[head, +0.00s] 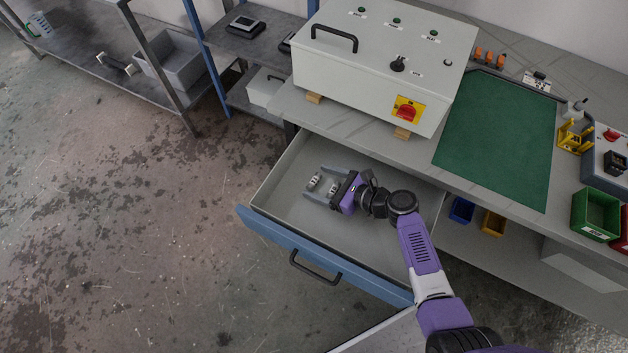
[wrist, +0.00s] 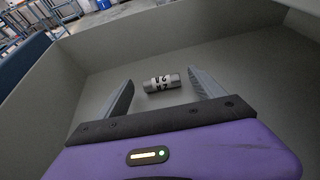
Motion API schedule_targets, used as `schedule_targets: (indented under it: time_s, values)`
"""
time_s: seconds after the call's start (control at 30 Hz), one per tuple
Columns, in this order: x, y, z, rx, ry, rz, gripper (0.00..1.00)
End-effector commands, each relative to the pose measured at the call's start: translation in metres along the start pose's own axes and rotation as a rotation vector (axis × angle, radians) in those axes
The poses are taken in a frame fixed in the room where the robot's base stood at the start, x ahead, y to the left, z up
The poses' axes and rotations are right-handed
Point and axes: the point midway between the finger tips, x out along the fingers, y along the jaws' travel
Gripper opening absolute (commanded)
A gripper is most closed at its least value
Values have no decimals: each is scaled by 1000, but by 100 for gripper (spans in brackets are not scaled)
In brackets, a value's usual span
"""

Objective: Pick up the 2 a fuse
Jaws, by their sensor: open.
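In the wrist view, one whitish fuse (wrist: 162,83) with metal ends and dark print, including a 2, lies crosswise between my spread fingers. It appears untouched. The other fuse is not visible there. The full rating is hard to read.
The drawer (head: 270,196) is pulled out, its walls close around my gripper. A white control box (head: 350,75) with a red switch stands on the worktop above. A green mat (head: 497,130) and bins (head: 594,212) are to the right.

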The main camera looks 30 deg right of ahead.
Motion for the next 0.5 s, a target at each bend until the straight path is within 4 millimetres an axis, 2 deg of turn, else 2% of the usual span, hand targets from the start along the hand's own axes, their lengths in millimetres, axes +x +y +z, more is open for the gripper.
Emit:
schedule_targets:
  time_s: [0.1, 0.33, 0.37, 0.5]
  values:
    - [9, 0, -3, 2, 3, -1, 78]
    - [10, 1, -5, 5, 6, -1, 78]
    - [10, 1, -5, 5, 6, 0, 76]
    - [10, 2, -6, 6, 8, 0, 49]
